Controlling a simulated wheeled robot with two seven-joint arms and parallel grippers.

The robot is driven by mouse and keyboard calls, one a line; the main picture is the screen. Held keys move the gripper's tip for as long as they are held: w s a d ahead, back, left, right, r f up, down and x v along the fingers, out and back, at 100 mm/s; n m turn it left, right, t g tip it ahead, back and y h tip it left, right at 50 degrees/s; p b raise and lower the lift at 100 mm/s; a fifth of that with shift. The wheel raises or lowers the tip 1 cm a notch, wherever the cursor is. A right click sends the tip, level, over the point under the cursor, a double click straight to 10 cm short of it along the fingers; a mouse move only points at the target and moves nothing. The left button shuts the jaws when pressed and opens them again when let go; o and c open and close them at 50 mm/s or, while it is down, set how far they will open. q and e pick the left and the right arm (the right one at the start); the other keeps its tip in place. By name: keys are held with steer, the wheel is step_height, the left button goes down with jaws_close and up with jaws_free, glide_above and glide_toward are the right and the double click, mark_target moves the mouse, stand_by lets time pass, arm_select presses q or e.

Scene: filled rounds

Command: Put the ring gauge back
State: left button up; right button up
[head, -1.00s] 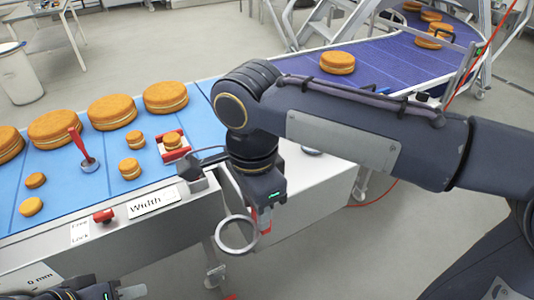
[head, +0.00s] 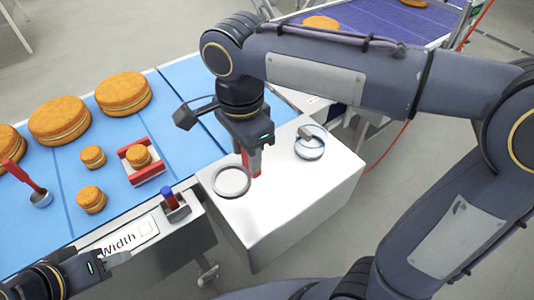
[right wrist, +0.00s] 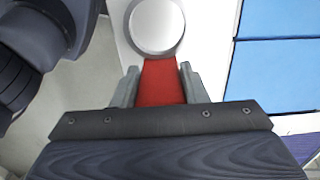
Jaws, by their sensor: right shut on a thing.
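The ring gauge, a pale metal ring (head: 218,192) with a red handle (head: 256,162), hangs from my right gripper (head: 251,158). The gripper is shut on the red handle. In the head view the ring overlaps the near left part of a white box top (head: 262,205); I cannot tell whether it touches. In the right wrist view the red handle (right wrist: 163,85) sits between both fingers, with the round ring (right wrist: 156,25) beyond it. My left gripper (head: 122,258) is at the lower left by the belt's front rail; its jaw opening is unclear.
A round silver fixture (head: 310,150) stands on the box, right of my right gripper. A blue belt (head: 185,100) carries several filled rounds, a red cradle (head: 146,174) holding one, and a red-handled tool (head: 22,175). A blue-topped red knob (head: 168,197) stands on the rail.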

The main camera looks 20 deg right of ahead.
steer(key=w+d+f, duration=0.2)
steer(key=f, duration=0.1)
steer(key=w+d+f, duration=0.2)
steer(key=f, duration=0.2)
steer(key=w+d+f+p, duration=0.1)
steer(key=w+d+f, duration=0.1)
steer(key=d+f, duration=0.1)
steer(key=shift+w+f, duration=0.1)
steer(key=shift+f, duration=0.35)
steer(key=shift+f, duration=0.15)
steer(key=o, duration=1)
